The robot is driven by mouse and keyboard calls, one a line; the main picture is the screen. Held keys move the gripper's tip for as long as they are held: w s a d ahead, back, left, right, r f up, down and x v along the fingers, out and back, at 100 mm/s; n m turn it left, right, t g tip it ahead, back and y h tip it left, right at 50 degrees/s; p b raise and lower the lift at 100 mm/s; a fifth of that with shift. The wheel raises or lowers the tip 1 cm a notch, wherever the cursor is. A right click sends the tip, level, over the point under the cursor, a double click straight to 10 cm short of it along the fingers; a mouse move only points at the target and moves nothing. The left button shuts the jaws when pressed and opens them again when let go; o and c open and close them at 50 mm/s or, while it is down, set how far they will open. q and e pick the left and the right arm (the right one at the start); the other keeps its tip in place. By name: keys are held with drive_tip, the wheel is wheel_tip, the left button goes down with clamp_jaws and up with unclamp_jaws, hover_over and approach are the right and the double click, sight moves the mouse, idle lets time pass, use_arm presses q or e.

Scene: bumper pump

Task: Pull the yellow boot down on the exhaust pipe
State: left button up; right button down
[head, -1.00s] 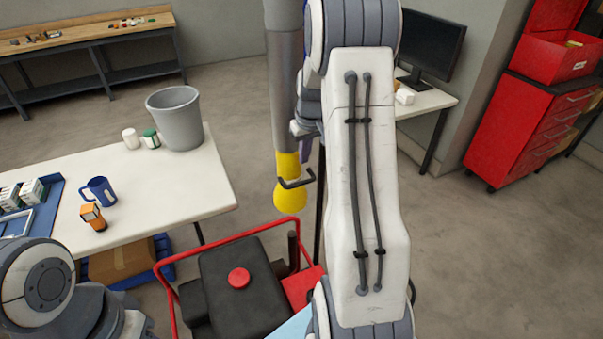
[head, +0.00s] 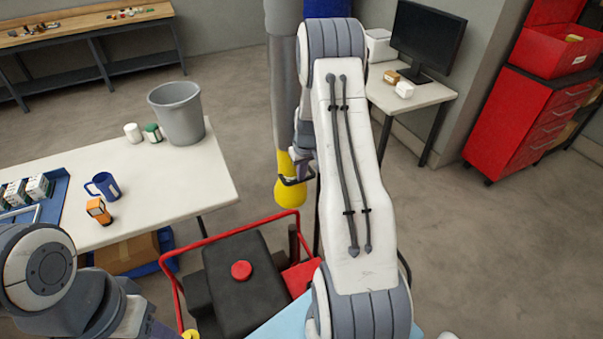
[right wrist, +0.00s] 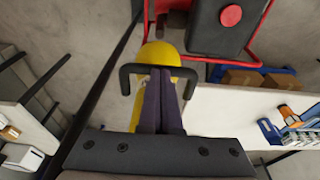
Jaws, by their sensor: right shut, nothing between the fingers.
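The yellow boot (head: 289,194) hangs at the lower end of a thick grey hose (head: 285,90). It carries a black bar handle, which also shows in the right wrist view (right wrist: 128,78). My right gripper (head: 296,172) is at the boot's handle, partly hidden behind my own arm. In the right wrist view its dark purple fingers (right wrist: 159,75) are shut and empty, with their tips at the handle bar and the yellow boot behind. I cannot tell whether they touch it. The dark upright exhaust pipe (head: 293,243) stands below the boot, apart from it.
A black machine with a red cap (head: 241,270) sits in a red tube frame (head: 240,231). A white table (head: 165,185) with a grey bin (head: 178,112) and blue mug (head: 103,186) is at left. A monitor desk (head: 420,95) and red cabinet (head: 540,115) stand at right.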

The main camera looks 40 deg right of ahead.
wheel_tip(320, 180, down, 24)
drive_tip(key=b, duration=2)
drive_tip(key=shift+f+b, duration=0.25)
drive_tip(key=shift+b, duration=0.1)
drive_tip(key=shift+f, duration=0.1)
drive_tip(key=shift+s, duration=0.1)
wheel_tip(320, 180, up, 14)
drive_tip(key=s+p, duration=0.1)
drive_tip(key=s, duration=0.1)
drive_tip(key=shift+s+a, duration=0.25)
drive_tip(key=shift+a, duration=0.05)
